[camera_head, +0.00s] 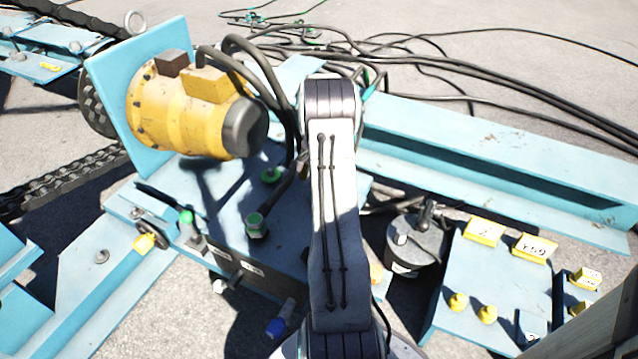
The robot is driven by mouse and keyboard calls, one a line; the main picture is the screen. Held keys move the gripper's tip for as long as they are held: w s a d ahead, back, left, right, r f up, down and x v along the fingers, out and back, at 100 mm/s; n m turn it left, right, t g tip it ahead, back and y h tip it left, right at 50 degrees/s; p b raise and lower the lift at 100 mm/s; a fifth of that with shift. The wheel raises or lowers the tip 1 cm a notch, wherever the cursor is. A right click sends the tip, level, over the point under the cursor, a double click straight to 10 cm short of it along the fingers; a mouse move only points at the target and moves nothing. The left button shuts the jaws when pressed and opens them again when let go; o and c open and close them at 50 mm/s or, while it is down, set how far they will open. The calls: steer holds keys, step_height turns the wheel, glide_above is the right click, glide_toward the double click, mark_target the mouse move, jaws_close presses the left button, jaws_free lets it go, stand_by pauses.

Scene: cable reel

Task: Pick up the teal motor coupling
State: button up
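I cannot tell for sure which part is the teal motor coupling. A small green-teal hex fitting (257,226) stands on the light blue base plate, left of my arm. A flatter green round piece (271,175) lies behind it, below the yellow motor (185,110). A green-topped post (187,222) stands further left. My white arm link rises through the middle of the view to a dark joint and covers part of the base plate. My gripper does not show clearly; it seems hidden behind the arm.
Thick black cables (460,75) run behind the arm to the right. A long light blue beam (510,150) crosses the right side. A dark round canister (415,243) and a blue plate with yellow blocks (483,232) are at lower right. A chain (70,175) lies left.

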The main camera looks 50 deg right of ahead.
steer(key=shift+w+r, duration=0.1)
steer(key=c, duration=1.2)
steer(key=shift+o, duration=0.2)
